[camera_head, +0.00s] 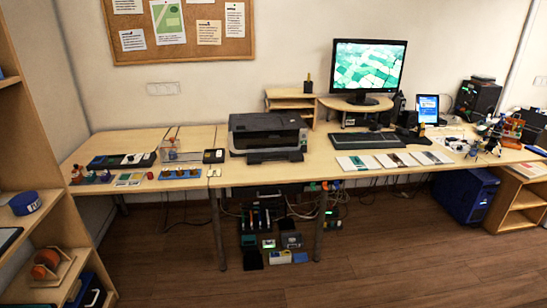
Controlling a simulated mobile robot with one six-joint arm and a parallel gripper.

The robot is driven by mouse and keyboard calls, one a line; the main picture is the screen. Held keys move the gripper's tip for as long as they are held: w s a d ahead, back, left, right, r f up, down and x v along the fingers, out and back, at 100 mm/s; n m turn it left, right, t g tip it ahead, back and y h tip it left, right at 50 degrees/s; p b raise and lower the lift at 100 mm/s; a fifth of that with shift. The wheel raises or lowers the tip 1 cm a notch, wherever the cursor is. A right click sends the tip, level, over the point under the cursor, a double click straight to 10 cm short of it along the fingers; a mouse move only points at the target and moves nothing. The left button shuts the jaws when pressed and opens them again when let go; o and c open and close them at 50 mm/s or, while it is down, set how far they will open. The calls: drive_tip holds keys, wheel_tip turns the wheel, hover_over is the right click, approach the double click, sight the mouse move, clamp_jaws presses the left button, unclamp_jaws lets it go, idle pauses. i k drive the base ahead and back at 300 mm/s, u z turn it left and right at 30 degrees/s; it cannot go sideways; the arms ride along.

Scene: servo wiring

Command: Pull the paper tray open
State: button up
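A dark grey and black printer (268,134) stands on the wooden desk, left of the monitor. Its paper tray (275,156) is the dark low part at the front, near the desk's front edge. At this distance I cannot tell exactly how far the tray is out. My gripper is not in this view, and nothing touches the printer from the front.
The long desk (228,178) holds small parts at left, and a monitor (367,67), keyboard (367,140) and row of flat cards at right. A wooden shelf (62,228) stands at left. Equipment and cables hang below the desk. The wooden floor (370,255) in front is clear.

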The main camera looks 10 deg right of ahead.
sight(295, 156)
drive_tip(key=z, duration=0.05)
drive_tip(key=i, duration=1)
drive_tip(key=u, duration=0.05)
